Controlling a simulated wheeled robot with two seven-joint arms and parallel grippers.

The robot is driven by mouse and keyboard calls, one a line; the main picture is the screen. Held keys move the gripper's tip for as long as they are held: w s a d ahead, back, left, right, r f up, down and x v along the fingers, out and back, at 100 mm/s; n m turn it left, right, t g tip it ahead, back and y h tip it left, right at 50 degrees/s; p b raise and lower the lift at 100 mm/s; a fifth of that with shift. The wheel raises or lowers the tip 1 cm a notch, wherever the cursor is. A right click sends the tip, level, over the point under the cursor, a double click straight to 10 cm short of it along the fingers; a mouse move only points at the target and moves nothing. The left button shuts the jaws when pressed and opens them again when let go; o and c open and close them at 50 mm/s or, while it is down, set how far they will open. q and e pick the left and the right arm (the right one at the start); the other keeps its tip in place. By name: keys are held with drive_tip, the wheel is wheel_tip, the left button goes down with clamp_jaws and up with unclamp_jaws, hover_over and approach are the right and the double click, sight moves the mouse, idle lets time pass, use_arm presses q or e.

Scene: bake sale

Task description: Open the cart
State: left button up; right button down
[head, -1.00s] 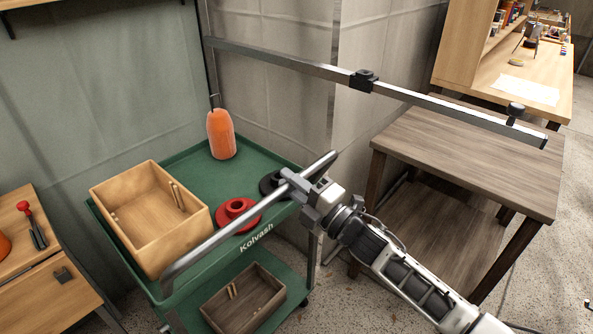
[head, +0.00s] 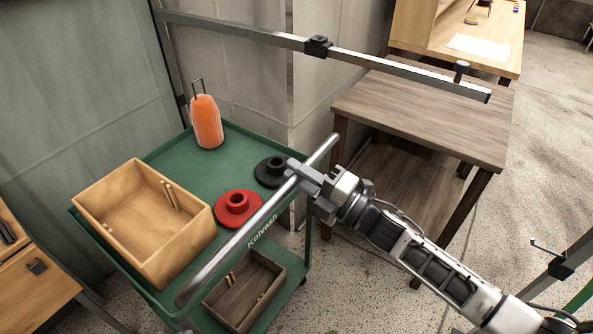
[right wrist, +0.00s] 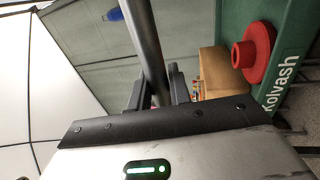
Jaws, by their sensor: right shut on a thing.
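The green cart (head: 246,160) with "Kolvash" on its front edge stands at lower left in the head view. Its long grey handle bar (head: 238,238) runs slantwise along the near side. My right gripper (head: 303,178) is shut around the handle's upper right part. In the right wrist view the handle (right wrist: 146,40) passes between the two dark fingers (right wrist: 158,95), and the cart (right wrist: 291,20) shows at right. My left gripper is not in view.
The cart carries a wooden crate (head: 120,235), an orange bottle (head: 207,122), a red flanged piece (head: 238,207) and a black one (head: 269,173). A lower crate (head: 246,291) sits beneath. A metal rail (head: 400,68) and wooden table (head: 425,110) stand behind. Speckled floor (head: 540,150) is clear at right.

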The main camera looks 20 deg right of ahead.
drive_tip(key=shift+f, duration=0.1)
drive_tip(key=c, duration=1.3)
unclamp_jaws()
drive_tip(key=shift+c, duration=0.2)
drive_tip(key=b+v, duration=0.1)
drive_tip(key=v, duration=1.5)
drive_tip(key=shift+b, duration=0.35)
drive_tip(key=s+a+f+m+g+h+p, duration=0.1)
drive_tip(key=s+a+f+m+g+h, duration=0.1)
drive_tip(key=m, duration=0.9)
drive_tip(key=s+a+f+m+g+h+p, duration=0.1)
drive_tip(key=s+a+f+m+g+h, duration=0.2)
drive_tip(key=a+f+m+h, duration=0.4)
drive_tip(key=s+a+m, duration=0.1)
drive_tip(key=m, duration=0.4)
drive_tip(key=shift+s+a+f+m, duration=0.3)
drive_tip(key=shift+s+a, duration=0.1)
